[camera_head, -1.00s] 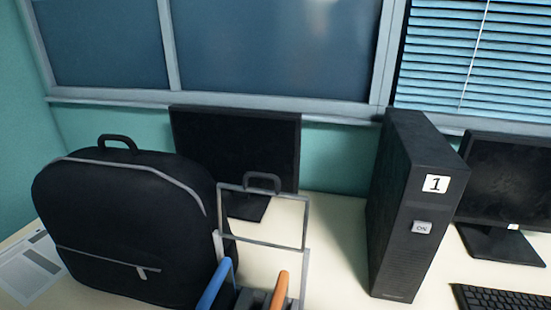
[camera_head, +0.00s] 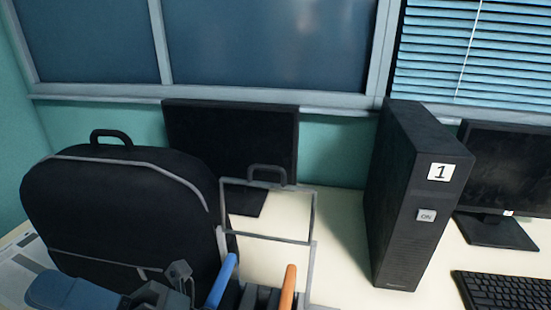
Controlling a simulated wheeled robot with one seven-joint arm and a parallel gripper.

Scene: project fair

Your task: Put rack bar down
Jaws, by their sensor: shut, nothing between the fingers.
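The rack bar (camera_head: 266,238) is a thin grey metal frame with a dark grey loop handle (camera_head: 267,169) on top. It stands upright above a rack at the bottom centre. A blue handle (camera_head: 222,280) and an orange handle (camera_head: 288,287) stick up at the rack; its lower part is cut off by the picture edge. My gripper (camera_head: 181,274) is at the lower left, in front of the black backpack, left of the rack bar and lower than its handle. It is shut and empty, apart from the bar.
A black backpack (camera_head: 115,205) stands left on the pale table (camera_head: 345,240). A monitor (camera_head: 230,140) is behind the bar. A black computer tower (camera_head: 405,200) marked 1 stands to the right, with another monitor (camera_head: 505,180) and a keyboard (camera_head: 510,292). Bare table lies between bar and tower.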

